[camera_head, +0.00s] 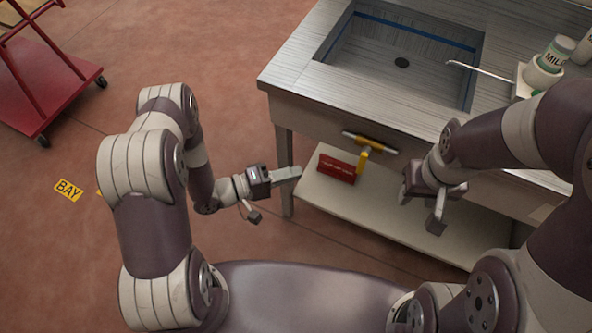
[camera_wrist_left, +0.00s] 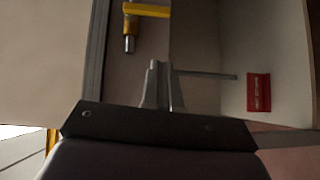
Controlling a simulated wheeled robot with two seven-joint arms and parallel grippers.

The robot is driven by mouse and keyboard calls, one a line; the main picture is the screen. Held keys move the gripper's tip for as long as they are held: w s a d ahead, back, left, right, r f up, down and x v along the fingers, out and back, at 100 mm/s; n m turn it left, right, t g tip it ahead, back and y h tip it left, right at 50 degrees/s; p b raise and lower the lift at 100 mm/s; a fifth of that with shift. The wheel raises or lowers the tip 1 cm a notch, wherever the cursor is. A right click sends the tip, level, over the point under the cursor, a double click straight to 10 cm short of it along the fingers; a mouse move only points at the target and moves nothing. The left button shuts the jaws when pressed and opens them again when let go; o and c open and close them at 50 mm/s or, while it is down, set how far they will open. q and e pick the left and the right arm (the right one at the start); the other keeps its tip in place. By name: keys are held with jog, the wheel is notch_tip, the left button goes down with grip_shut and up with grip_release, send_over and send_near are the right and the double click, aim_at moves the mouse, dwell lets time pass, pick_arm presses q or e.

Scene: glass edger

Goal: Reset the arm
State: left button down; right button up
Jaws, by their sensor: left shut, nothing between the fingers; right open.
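My left gripper (camera_head: 287,175) is shut and empty, beside the left front part of the metal sink table and pointing right. Its fingers (camera_wrist_left: 160,82) also show in the left wrist view, closed together with nothing held. My right gripper (camera_head: 436,218) is open and empty, hanging in front of the table's right part with its fingers pointing down. In the head view, both arms are bent, with the grippers in front of my body.
The metal table (camera_head: 300,85) has a sunken sink (camera_head: 400,62). White containers (camera_head: 545,66) stand at the right. A red cart (camera_head: 50,85) is at the upper left.

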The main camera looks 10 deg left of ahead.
pick_arm(q)
jog(key=shift+a, duration=0.1)
dwell(0.3)
jog(key=a+f+m+g+y, duration=0.3)
jog(key=a+f+m+y, duration=0.1)
jog(key=a+f+y, duration=0.4)
jog(key=s+a+r+m+g+y+p, duration=0.1)
jog(key=s+a+r+g+y+p, duration=0.15)
jog(key=a+y, duration=0.25)
jog(key=s+r+g+y+p, duration=0.1)
jog(key=s+r+g+p, duration=0.2)
jog(key=r, duration=0.8)
jog(key=s+r+y+p, duration=0.2)
jog(key=s+r, duration=0.4)
jog(key=r, duration=0.5)
notch_tip(320, 180, up, 8)
jog(key=w+d+t+p, duration=0.1)
jog(key=d+t+p, duration=0.1)
jog(key=shift+w+d, duration=0.15)
jog(key=shift+w, duration=0.25)
